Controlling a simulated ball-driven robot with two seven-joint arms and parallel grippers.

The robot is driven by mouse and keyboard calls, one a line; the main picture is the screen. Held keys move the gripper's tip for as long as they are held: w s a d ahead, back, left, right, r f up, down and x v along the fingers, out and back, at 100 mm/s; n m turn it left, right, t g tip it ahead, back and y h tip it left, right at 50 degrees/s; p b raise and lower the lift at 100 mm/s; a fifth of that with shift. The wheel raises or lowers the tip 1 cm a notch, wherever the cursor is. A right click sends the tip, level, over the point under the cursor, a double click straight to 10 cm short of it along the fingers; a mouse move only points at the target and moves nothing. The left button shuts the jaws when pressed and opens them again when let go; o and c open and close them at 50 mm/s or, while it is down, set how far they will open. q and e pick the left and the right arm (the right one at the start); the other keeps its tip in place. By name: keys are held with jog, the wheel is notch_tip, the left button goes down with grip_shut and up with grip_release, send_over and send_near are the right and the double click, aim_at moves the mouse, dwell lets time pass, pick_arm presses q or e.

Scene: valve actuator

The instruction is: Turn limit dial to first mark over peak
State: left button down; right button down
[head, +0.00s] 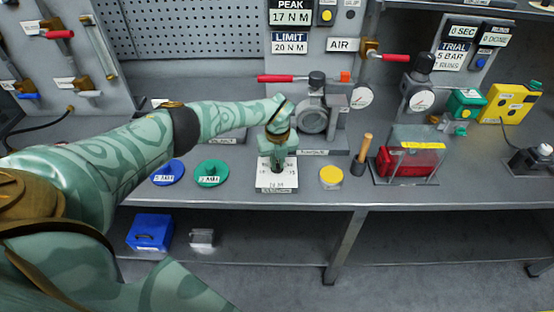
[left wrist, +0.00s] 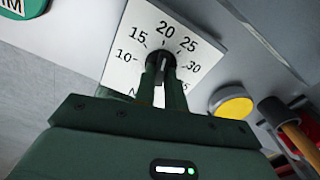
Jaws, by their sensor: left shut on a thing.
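The limit dial is a small dark knob (left wrist: 160,68) on a white plate (head: 276,187) at the front of the bench; in the left wrist view the plate (left wrist: 124,70) reads 10, 15, 20, 25 and 30. My left gripper (head: 278,163) points down at the dial and is shut on the knob; its fingers (left wrist: 162,80) hide part of it. A white line on the knob points close to 20. The peak display (head: 290,12) reads 17 NM and the limit display (head: 290,42) reads 20 NM. My right gripper is not in view.
A green disc (head: 211,173) and a blue disc (head: 168,173) lie left of the dial. A yellow disc (head: 331,177) and a wooden-handled tool (head: 362,155) are to its right. A clear guard over a red block (head: 408,162) stands further right. A grey actuator (head: 314,115) stands behind.

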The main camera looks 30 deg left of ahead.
pick_arm(q)
jog(key=shift+w+r+n, duration=0.15)
jog(key=shift+n, duration=0.15)
jog(key=c, duration=1.5)
grip_release()
jog(key=shift+o, duration=0.2)
notch_tip(320, 180, up, 16)
jog(key=p, duration=0.3)
